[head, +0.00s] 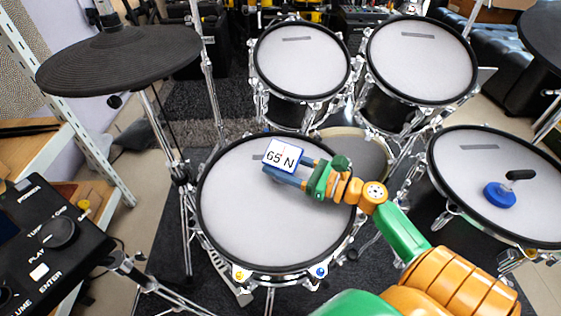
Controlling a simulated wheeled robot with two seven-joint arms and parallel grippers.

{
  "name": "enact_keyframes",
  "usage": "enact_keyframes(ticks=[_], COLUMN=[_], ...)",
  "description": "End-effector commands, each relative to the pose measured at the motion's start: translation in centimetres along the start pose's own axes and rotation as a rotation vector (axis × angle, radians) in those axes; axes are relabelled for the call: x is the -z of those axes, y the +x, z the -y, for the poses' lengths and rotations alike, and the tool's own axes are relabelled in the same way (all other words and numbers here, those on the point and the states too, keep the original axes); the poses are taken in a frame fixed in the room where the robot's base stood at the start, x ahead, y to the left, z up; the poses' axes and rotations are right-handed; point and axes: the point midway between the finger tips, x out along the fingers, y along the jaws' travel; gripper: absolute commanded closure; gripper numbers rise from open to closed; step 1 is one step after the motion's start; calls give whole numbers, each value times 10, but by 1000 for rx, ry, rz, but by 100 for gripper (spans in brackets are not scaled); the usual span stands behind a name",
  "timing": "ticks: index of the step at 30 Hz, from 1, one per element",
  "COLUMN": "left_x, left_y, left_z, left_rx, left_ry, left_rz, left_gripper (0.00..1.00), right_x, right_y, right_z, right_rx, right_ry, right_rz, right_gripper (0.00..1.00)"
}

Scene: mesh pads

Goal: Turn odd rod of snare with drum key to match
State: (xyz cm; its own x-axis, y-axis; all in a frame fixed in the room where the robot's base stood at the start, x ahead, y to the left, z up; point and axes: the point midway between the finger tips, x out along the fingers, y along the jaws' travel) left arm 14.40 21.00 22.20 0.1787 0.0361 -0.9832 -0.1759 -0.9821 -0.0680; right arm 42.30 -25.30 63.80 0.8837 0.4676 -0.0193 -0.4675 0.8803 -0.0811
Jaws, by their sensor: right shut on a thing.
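The snare drum (250,225) with a pale mesh head stands in the middle. My right gripper (288,172) reaches over the head from the right, its blue fingers shut on a small blue-edged block (283,156) with a white face reading "65 N". I cannot tell whether the block touches the head. On the snare's near rim are a yellow-and-white marker (239,273) and a blue-and-white marker (321,272). My left gripper is not in view.
Two toms (301,75) (422,80) stand behind the snare and the larger drum (462,160) to its right. A black cymbal pad (118,60) is at upper left. A drum module (45,250) is at lower left. The snare's left half is clear.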

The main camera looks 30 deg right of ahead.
Motion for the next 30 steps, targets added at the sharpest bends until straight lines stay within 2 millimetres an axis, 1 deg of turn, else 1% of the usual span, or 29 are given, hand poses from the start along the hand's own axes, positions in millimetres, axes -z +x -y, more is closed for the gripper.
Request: enact_keyframes(ticks=[6, 7, 10, 11, 20, 23, 27, 30], left_x=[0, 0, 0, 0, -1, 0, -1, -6], left_y=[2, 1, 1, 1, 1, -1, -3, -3], left_z=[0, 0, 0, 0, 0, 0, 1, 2], left_rx=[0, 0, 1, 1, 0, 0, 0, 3], left_ry=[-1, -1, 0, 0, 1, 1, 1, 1], left_rz=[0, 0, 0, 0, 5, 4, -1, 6], left_gripper=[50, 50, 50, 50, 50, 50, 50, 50], right_x=[2, 2, 2, 2, 4, 4, 2, 2], right_y=[0, 0, 0, 0, 0, -18, -50, -64], right_z=[0, 0, 0, 0, 0, 0, 0, 0], right_rx=[0, 0, 0, 0, 0, 2, 3, 2], right_ry=[0, -1, -1, -1, 0, 5, 2, 2], right_rz=[3, 2, 2, 2, -1, -3, -3, -2], right_gripper=[100, 37, 10, 7, 7, 7, 7, 7])
